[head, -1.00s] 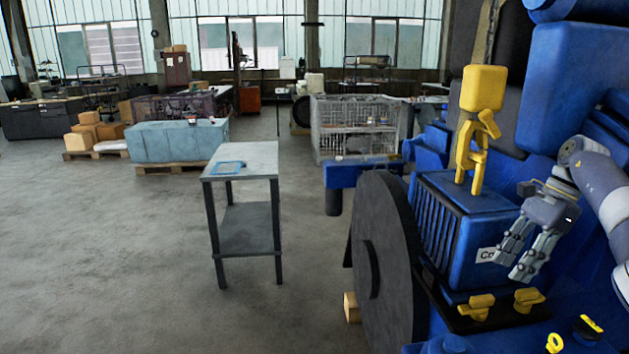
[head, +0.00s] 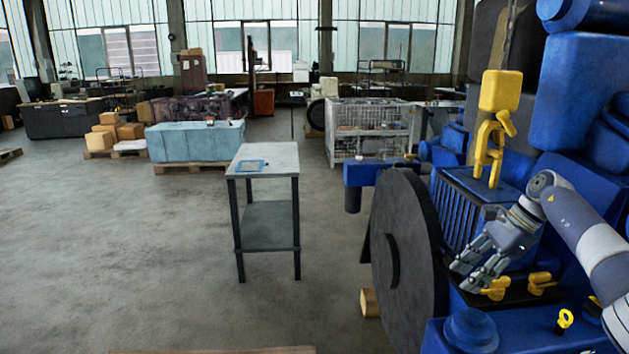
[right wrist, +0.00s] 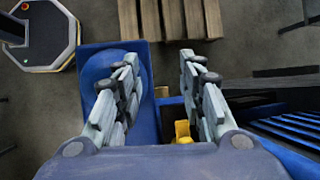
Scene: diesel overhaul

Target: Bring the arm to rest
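My right gripper (head: 465,278) reaches in from the right in the head view, in front of the blue engine (head: 478,328). Its fingers point down and left, near the big dark flywheel (head: 405,255). In the right wrist view the gripper (right wrist: 160,62) has its two fingers well apart, with nothing held between them. A yellow part (right wrist: 183,131) shows beyond the fingers in that view. My left gripper is not in view.
Yellow fittings (head: 541,283) and a tall yellow bracket (head: 490,150) are on the engine close to my right arm. A small grey table (head: 268,157) stands left of the flywheel. The floor (head: 110,260) at the left is clear.

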